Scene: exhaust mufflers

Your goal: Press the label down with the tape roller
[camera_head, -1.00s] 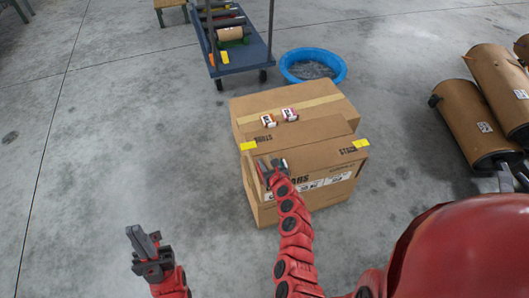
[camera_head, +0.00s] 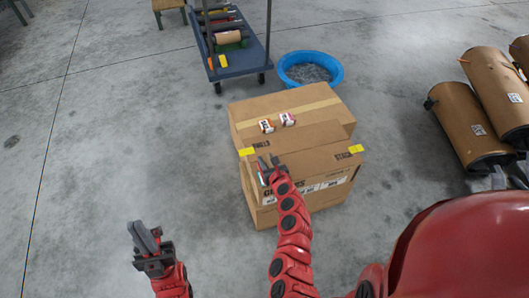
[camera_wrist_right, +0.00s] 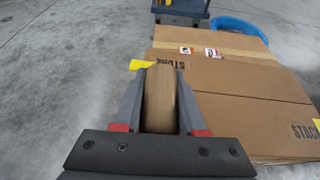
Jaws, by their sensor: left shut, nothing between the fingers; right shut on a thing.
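My right gripper (camera_head: 266,163) is at the near left edge of the front cardboard box (camera_head: 325,165). In the right wrist view its fingers (camera_wrist_right: 160,75) are shut on a brown roll, seemingly the tape roller (camera_wrist_right: 160,100), standing on edge between them. The box lies just beyond; I cannot tell whether the roll touches it. A white printed label (camera_head: 325,188) is on the box's near side, partly hidden by my right arm. Two small red-and-white stickers (camera_head: 267,126) (camera_head: 287,119) lie on the rear box. My left gripper (camera_head: 145,235) is shut and empty over the floor.
Yellow tags (camera_head: 246,152) (camera_head: 356,149) sit at the box corners. The rear box (camera_head: 320,100) stands behind the front one. A blue basin (camera_head: 310,70) and a blue cart (camera_head: 240,60) are farther back. Brown mufflers (camera_head: 465,120) lie at right.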

